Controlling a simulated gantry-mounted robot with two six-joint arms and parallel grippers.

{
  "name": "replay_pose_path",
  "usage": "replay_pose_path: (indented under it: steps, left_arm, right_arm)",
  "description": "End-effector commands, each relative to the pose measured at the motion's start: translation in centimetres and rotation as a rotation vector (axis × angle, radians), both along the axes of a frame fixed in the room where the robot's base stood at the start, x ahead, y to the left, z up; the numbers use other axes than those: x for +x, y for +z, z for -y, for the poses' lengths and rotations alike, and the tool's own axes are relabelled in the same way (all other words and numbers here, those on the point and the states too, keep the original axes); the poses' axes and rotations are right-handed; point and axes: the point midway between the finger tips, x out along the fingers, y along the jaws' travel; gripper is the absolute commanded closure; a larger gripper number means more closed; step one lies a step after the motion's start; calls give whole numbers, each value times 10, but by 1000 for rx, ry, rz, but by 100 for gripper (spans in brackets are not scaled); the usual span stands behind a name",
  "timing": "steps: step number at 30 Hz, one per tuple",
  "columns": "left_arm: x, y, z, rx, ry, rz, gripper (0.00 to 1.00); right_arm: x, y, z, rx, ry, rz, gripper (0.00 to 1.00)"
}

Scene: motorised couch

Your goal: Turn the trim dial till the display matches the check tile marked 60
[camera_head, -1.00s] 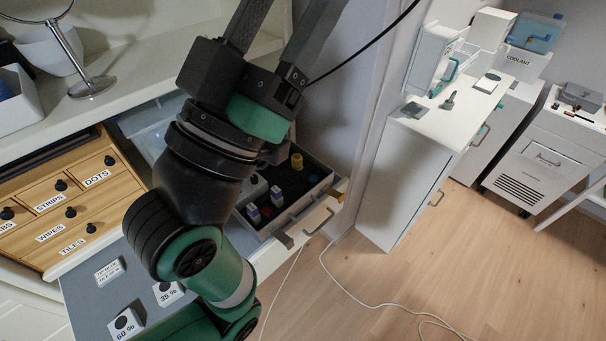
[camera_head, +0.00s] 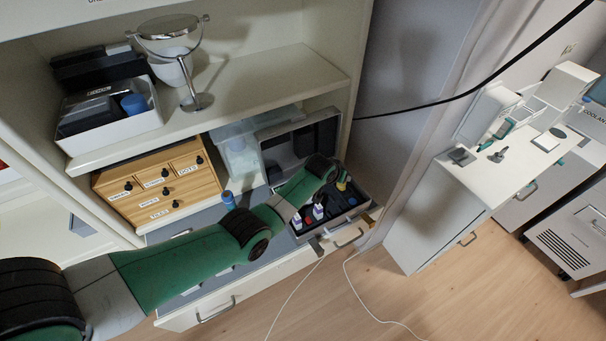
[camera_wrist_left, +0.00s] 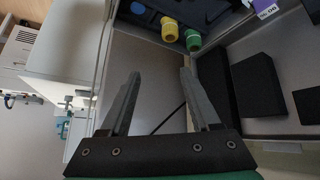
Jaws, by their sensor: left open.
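My left arm crosses the head view from the left, and its wrist (camera_head: 318,168) is over the open grey case (camera_head: 368,207). Its fingers are hard to make out there. In the left wrist view my left gripper (camera_wrist_left: 160,75) is open with nothing between its fingers. A yellow-capped piece (camera_wrist_left: 169,28) and a green-capped piece (camera_wrist_left: 192,39) stand in the case beyond the fingertips. I cannot pick out the trim dial or its display. The check tile marked 60 is not readable now; my arm covers much of the drawer top. My right gripper is not in view.
A wooden drawer cabinet (camera_head: 158,189) stands on the left, beneath a shelf holding a round mirror (camera_head: 168,27) and a white bin (camera_head: 112,124). A white cabinet (camera_head: 432,225) stands to the right. A white cable (camera_head: 352,285) lies on the open floor.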

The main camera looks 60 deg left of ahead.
Motion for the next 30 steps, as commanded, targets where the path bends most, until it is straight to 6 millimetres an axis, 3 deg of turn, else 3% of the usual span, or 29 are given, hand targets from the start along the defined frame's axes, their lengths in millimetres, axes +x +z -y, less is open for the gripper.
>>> replay_pose_path:
  steps: [1, 3, 6, 9, 17, 30]
  left_arm:
    - [-34, 8, -21, -40, 58, -90, 37]
    - [-72, -7, -39, -83, 119, -176, 37]
    - [-106, -19, -53, -120, 173, -242, 37]
    - [-120, -27, -58, -136, 193, -268, 37]
    - [-119, -42, -59, -136, 192, -270, 37]
    - [-103, -101, -75, -135, 191, -267, 37]
  right_arm:
    - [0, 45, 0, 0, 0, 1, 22]
    - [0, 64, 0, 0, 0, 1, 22]
    - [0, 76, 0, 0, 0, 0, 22]
    - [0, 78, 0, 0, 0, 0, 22]
    - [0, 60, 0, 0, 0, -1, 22]
    - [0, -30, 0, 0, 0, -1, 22]
